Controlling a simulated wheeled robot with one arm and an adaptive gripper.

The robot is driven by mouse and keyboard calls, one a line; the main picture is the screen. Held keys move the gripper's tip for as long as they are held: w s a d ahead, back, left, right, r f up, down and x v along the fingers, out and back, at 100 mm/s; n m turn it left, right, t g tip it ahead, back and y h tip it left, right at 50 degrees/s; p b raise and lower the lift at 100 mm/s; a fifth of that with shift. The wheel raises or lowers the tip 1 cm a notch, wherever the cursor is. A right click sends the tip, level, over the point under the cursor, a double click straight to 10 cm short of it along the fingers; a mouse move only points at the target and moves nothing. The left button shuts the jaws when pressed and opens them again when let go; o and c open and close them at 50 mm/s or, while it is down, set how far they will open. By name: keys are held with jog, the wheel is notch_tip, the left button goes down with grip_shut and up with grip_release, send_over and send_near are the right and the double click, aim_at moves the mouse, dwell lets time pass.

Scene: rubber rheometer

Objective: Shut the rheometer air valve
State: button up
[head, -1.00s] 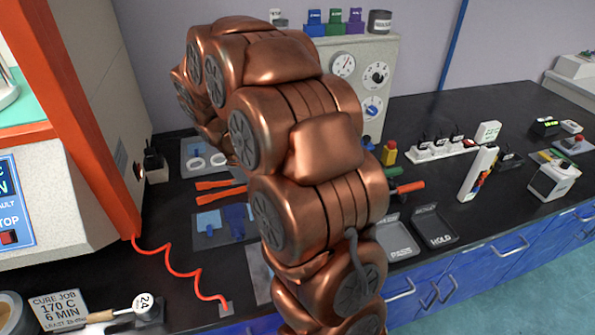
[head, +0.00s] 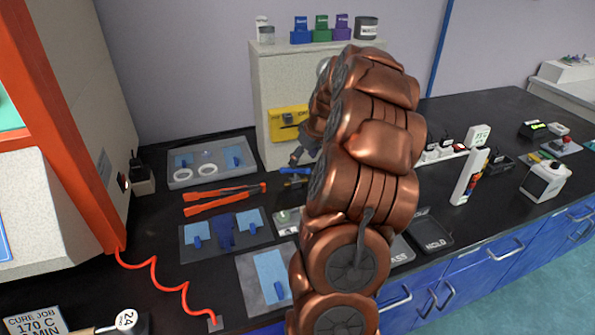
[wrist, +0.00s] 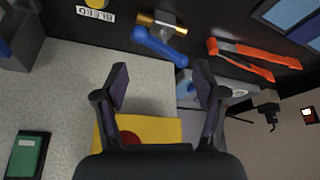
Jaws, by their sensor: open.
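The air valve has a blue lever handle (wrist: 158,46) on a brass body (wrist: 162,23), seen at the top of the wrist view. In the head view the blue handle (head: 295,171) shows low in front of the grey cabinet, partly hidden by my arm. I cannot tell from the lever whether the valve is open or shut. My gripper (wrist: 162,84) is open and empty, its two dark fingers apart, with the lever beyond the fingertips and not between them. In the head view my gripper (head: 302,152) is small beside the cabinet front, partly behind my arm.
The grey cabinet (head: 268,80) carries a yellow panel (head: 288,122). A label reading BLEED (wrist: 95,13) is near the valve. Orange-handled tongs (head: 220,198), a grey tray (head: 210,178) and blue sheets lie on the black bench to the left. A coiled red hose (head: 165,285) is nearer.

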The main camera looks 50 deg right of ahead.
aim_at(298, 169)
jog(key=shift+p+x, duration=0.8)
jog(key=shift+x, duration=2.8)
